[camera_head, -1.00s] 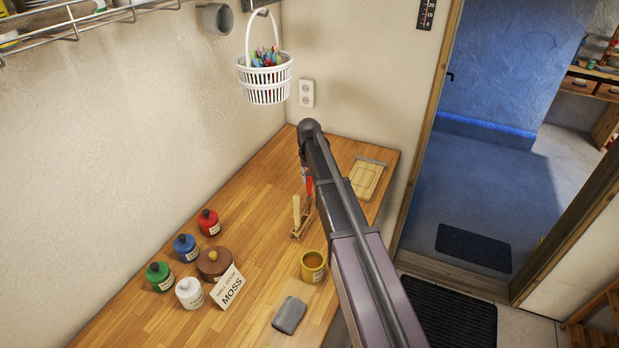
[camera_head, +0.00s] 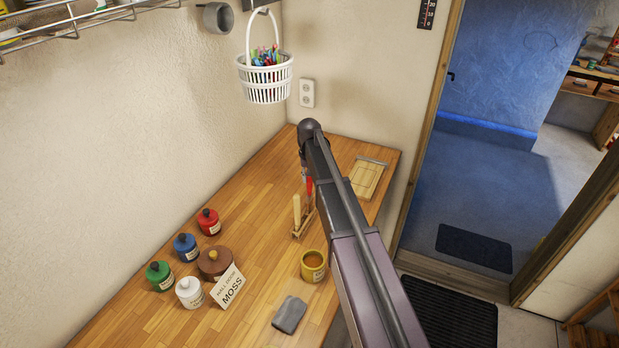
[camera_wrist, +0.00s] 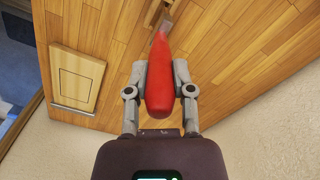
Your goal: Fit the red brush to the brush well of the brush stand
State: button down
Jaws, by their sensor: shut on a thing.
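The red brush (camera_wrist: 162,88) is held between the two fingers of my gripper (camera_wrist: 160,82) in the wrist view. Its red handle is toward the camera and its metal end points away, to the top of the picture. In the head view the red brush (camera_head: 310,187) is upright beside my arm, at the brush stand (camera_head: 304,226). The wooden stand also shows in part at the top of the wrist view (camera_wrist: 153,14). A pale-handled brush (camera_head: 297,210) stands in it. My arm hides part of the stand and my gripper in the head view. I cannot tell whether the red brush's tip is inside the well.
A yellow cup (camera_head: 313,266) and grey cloth (camera_head: 289,315) are near the bench front. A brown lidded pot (camera_head: 214,262), several paint jars (camera_head: 186,248) and a MOSS card (camera_head: 228,288) are left. A wooden board (camera_head: 367,179) lies right. A white basket (camera_head: 266,78) hangs above.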

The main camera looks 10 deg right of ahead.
aim_at(309, 195)
jog(key=shift+f+b, duration=2.3)
jog(key=shift+f, duration=0.05)
jog(key=shift+c, duration=2)
grip_release()
jog(key=shift+r, duration=0.2)
notch_tip(309, 195, up, 9)
jog(key=p, duration=0.9)
jog(key=shift+r+p, duration=0.2)
jog(key=shift+p, duration=0.2)
jog(key=shift+s, duration=0.15)
